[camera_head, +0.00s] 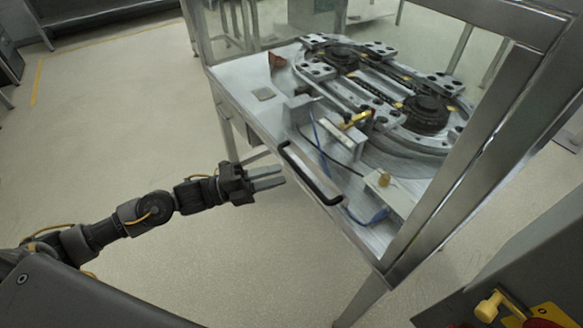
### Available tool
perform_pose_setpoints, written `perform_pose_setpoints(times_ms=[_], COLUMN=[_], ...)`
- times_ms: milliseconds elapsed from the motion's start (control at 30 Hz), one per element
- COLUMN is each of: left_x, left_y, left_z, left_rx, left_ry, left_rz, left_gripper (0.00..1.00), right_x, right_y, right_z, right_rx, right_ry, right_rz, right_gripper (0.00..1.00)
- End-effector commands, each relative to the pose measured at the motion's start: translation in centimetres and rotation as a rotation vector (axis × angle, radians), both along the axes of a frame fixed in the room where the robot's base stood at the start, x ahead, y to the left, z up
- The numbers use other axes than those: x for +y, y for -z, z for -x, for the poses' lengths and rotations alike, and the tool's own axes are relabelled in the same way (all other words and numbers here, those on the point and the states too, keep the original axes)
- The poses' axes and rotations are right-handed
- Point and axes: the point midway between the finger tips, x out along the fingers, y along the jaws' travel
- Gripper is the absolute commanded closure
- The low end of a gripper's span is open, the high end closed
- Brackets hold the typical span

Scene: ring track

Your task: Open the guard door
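The guard door shows as a clear front pane in the metal frame (465,165) of a machine enclosure. Its black bar handle (311,175) runs at a slant near the lower left of the pane. The door looks closed, though the pane's edges are hard to make out. My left gripper (284,175) is just left of the handle, with its two grey fingers apart and pointing right at it. The gripper is empty, and whether it touches the handle is hard to tell. My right gripper is not in view.
Behind the pane, an oval ring track (427,114) with black hubs sits on a metal table. A dark box with a yellow knob (488,308) and a red part stands at the lower right. A table leg (360,300) is below the handle. Open floor (130,130) lies to the left.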

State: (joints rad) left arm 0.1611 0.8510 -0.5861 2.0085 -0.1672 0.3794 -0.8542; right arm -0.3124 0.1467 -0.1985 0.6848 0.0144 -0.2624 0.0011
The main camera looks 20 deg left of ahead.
Motion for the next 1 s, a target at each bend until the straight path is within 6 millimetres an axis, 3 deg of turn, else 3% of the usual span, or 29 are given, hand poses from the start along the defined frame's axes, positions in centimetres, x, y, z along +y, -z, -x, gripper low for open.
perform_pose_setpoints(times_ms=[100, 300, 667, 933, 1000], left_x=[-1.9, -3.7, -4.2, -4.2, -4.2], left_y=[-0.6, -0.8, -0.8, -0.8, -0.8], left_z=[-1.0, -2.0, -2.2, -2.2, -2.2], left_rx=[0.0, 0.001, 0.001, 0.002, 0.002], left_ry=[0.0, -0.001, -0.001, -0.001, -0.001], left_rz=[0.002, 0.001, 0.0, -0.001, -0.001], left_gripper=[0.66, 0.66, 0.66, 0.98, 1.0], right_x=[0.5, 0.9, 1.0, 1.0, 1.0], right_y=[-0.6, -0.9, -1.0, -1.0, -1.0], right_z=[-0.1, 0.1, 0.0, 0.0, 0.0], right_rx=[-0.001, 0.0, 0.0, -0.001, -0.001], right_ry=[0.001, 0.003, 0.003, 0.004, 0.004], right_rz=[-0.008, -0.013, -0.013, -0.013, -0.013], right_gripper=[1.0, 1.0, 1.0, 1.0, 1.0])
